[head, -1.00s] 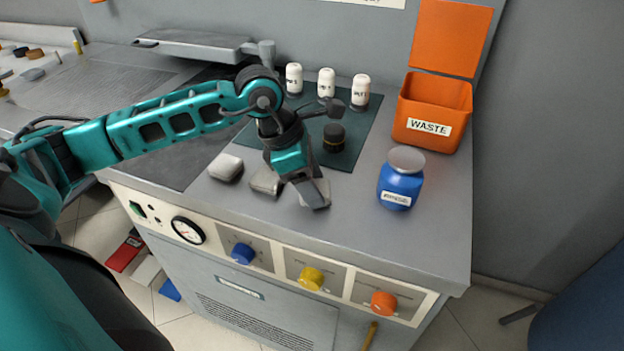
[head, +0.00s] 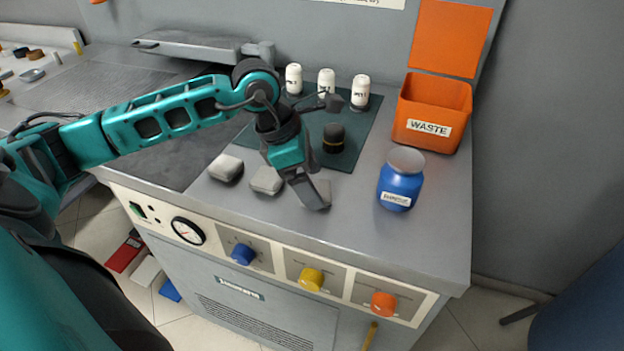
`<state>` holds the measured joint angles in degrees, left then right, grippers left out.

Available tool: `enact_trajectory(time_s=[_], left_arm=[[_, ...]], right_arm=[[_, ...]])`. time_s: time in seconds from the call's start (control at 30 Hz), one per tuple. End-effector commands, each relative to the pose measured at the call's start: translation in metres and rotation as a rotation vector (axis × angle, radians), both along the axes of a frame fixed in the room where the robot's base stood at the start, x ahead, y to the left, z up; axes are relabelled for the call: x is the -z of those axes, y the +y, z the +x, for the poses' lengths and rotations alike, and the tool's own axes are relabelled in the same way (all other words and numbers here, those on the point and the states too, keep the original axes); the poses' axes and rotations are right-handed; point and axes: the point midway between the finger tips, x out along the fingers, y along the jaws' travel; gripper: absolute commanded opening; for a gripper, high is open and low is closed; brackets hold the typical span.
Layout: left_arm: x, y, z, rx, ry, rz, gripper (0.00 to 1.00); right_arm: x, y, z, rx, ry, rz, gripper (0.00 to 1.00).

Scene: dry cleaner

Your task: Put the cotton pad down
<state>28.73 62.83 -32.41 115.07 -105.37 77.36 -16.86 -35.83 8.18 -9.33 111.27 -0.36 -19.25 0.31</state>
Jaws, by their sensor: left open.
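Three pale grey cotton pads lie in a row on the grey worktop near its front edge: a left pad (head: 226,168), a middle pad (head: 266,181) and a right pad (head: 324,188). My left gripper (head: 314,197) points down at the right pad and hides much of it. The gripper is open. I cannot tell whether its fingers touch the pad. The left and middle pads are clear of the fingers. My right gripper is out of view.
A blue labelled jar (head: 401,181) stands right of the gripper, with an orange WASTE bin (head: 431,129) behind it. A dark mat (head: 352,149) holds a black container (head: 334,138) and white bottles (head: 326,82). Worktop around the jar is free.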

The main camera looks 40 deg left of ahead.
Motion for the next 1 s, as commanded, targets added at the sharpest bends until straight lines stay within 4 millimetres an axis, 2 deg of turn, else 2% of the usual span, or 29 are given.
enact_trajectory(time_s=[0.3,0.5,0.67,1.0], left_arm=[[-0.064,0.023,-0.015,-0.002,-0.003,0.005,0.84],[-0.092,0.032,-0.023,-0.001,-0.001,0.002,0.84],[-0.101,0.034,-0.025,0.001,0.000,0.002,0.84],[-0.102,0.035,-0.025,0.000,0.001,0.001,0.84]], right_arm=[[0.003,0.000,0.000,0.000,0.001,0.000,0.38],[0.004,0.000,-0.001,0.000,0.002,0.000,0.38],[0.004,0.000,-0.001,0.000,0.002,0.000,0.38],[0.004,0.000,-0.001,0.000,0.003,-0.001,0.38]])
